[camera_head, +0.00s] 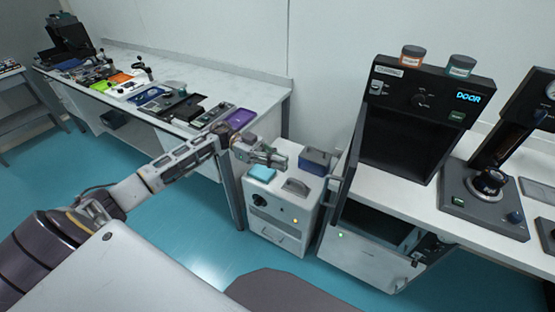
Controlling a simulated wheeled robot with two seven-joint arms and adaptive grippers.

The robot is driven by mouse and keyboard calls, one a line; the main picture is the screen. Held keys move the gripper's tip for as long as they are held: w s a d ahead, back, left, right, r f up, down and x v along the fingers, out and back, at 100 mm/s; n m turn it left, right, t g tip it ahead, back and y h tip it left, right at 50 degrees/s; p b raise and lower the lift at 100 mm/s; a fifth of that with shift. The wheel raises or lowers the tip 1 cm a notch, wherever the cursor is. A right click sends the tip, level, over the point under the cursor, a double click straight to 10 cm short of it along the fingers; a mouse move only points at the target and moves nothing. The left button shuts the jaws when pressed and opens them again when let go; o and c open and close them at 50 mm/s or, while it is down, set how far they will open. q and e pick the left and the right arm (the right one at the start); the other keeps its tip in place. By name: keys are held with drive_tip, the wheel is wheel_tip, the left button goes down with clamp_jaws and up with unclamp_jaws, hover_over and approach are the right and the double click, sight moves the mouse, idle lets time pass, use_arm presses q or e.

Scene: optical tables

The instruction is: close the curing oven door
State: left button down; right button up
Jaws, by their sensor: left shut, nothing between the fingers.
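The curing oven (437,92) is the black unit on the right bench, with a lit blue display reading "DOOR". Its dark chamber is open at the front. The oven door (347,165) appears as a narrow pale panel at the oven's left edge, seen nearly edge-on and swung outward, with a grey handle (334,183) on its left side. My left gripper (281,161) is shut and empty, left of the handle and apart from it in the picture, over the white floor cabinet. My right gripper is out of view.
The white floor cabinet (272,224) stands between the benches, with a blue block (262,173) and a dark box (315,160) on top. Below the right bench, a drop-down panel (365,262) hangs open. Two jars (412,56) (461,65) stand on the oven.

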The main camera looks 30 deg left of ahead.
use_arm(q)
drive_tip(key=d+p, duration=0.1)
drive_tip(key=d, duration=1)
drive_tip(key=shift+s+d+p, duration=0.2)
drive_tip(key=shift+s+p, duration=0.2)
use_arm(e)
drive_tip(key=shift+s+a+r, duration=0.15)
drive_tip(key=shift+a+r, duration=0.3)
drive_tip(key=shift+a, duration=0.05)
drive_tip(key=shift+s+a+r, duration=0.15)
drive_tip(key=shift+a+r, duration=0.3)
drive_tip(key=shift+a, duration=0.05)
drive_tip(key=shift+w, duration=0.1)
use_arm(q)
drive_tip(key=shift+d, duration=0.15)
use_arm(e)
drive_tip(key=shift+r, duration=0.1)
